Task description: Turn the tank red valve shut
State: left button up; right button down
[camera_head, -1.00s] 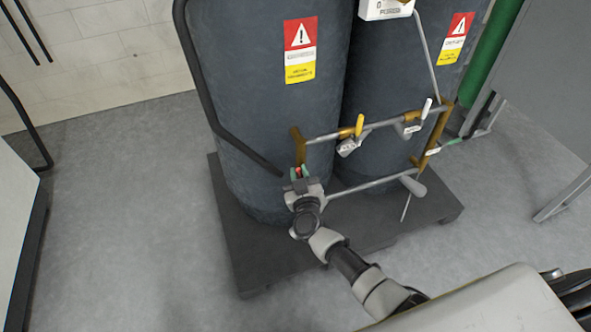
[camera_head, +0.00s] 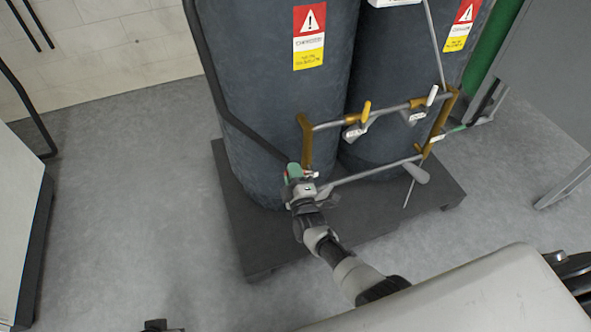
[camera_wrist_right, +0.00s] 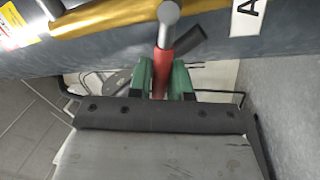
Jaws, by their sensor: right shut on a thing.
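The red valve handle (camera_wrist_right: 161,72) shows in the right wrist view, standing upright between the green fingertips of my right gripper (camera_wrist_right: 162,80). The gripper is shut on it. In the head view my right gripper (camera_head: 294,172) is at the lower left end of the pipe frame, in front of the left dark tank (camera_head: 265,90); its fingers largely hide the red handle there. A small dark part at the bottom edge (camera_head: 160,327) may be my left gripper; too little of it shows to tell its jaws.
A yellow-handled valve (camera_head: 366,111) and a white-handled valve (camera_head: 432,95) sit on the upper pipe. A second tank (camera_head: 395,60) stands to the right. Both tanks stand on a dark pallet (camera_head: 245,235).

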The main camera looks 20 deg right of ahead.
pick_arm(q)
jog(key=b+v, duration=0.1)
jog(key=v, duration=0.6)
jog(key=shift+r+b, duration=0.2)
jog(key=shift+b, duration=0.15)
pick_arm(e)
jog(key=shift+a+f+n+y, duration=0.15)
jog(key=shift+f+n+y, duration=0.35)
jog(key=shift+n, duration=0.75)
jog(key=shift+a+f+n+y, duration=0.1)
jog(key=shift+f+n+y, duration=0.2)
jog(key=shift+f+n, duration=0.65)
pick_arm(q)
jog(key=shift+a, duration=0.15)
pick_arm(e)
jog(key=shift+r+n, duration=0.3)
jog(key=c, duration=1.1)
grip_release()
pick_arm(q)
jog(key=p+x, duration=0.2)
jog(key=x, duration=0.6)
pick_arm(e)
jog(key=s, duration=0.3)
jog(key=s+f, duration=0.1)
jog(key=s, duration=0.3)
jog(key=s+f, duration=0.1)
jog(key=s, duration=0.2)
jog(key=shift+s+d, duration=0.2)
jog(key=shift+s, duration=0.15)
